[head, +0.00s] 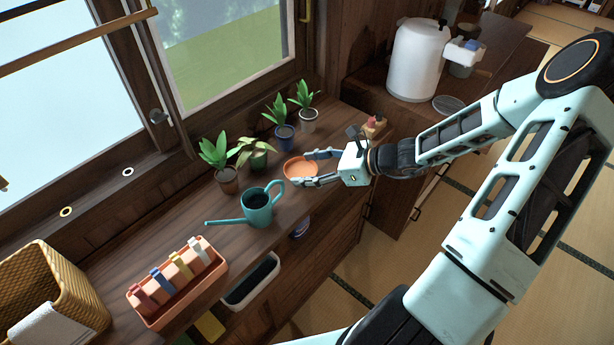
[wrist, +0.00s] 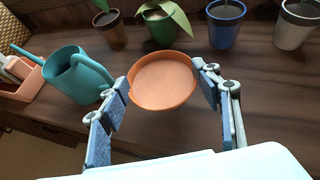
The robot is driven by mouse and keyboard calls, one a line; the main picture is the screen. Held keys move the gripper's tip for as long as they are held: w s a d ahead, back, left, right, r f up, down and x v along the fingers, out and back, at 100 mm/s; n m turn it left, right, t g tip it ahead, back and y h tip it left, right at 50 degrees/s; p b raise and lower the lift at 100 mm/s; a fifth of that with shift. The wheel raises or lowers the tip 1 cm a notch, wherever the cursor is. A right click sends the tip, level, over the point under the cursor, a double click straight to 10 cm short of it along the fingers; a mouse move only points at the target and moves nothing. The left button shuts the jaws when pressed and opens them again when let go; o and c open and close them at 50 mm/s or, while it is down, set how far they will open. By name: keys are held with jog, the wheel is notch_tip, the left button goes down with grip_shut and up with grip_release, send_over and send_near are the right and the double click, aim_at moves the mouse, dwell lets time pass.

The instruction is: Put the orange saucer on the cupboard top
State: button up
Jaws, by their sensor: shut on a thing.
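The orange saucer (head: 299,168) is at the wooden cupboard top (head: 330,128), between the potted plants and the watering can. In the wrist view the round, shallow saucer (wrist: 162,82) sits between the two fingers of my gripper (wrist: 160,90). In the head view my gripper (head: 318,167) reaches in from the right, with its fingers at the saucer's sides. It is shut on the saucer. I cannot tell whether the saucer touches the wood or is slightly above it.
A teal watering can (head: 257,207) stands close in front-left of the saucer. Several potted plants (head: 257,157) line the window side. A tray of colored blocks (head: 178,282) and a wicker basket (head: 58,290) stand left. A white canister (head: 417,60) stands back right.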

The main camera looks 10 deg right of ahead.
jog(key=shift+w+f, duration=0.35)
jog(key=shift+f, duration=0.1)
jog(key=shift+w+f, duration=0.1)
jog(key=shift+f, duration=1.5)
jog(key=shift+f+b, duration=0.2)
jog(key=shift+b, duration=0.1)
jog(key=o, duration=1.2)
jog(key=shift+c, duration=0.2)
jog(key=shift+r, duration=0.15)
